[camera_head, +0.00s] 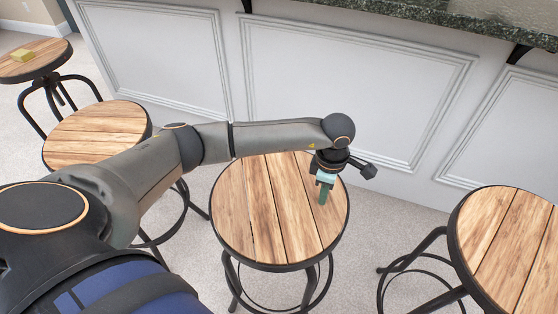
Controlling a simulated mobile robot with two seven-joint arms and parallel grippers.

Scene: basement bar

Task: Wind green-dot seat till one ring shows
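A round stool seat (240,210) of wooden planks with a dark metal rim stands in the middle of the view. My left gripper (323,197) points down over the right part of this seat, close to its rim. A dull green piece shows at the gripper's tip; I cannot tell whether it is a finger or part of the stool, nor whether the gripper touches the seat. No clear green dot shows on any seat. The stool's screw and any rings on it are hidden under the seat. My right gripper is out of view.
Another wooden stool (95,125) stands to the left, partly behind my arm. A fourth stool (505,245) stands at right. The white bar panel (350,85) rises behind; carpet lies between the stools.

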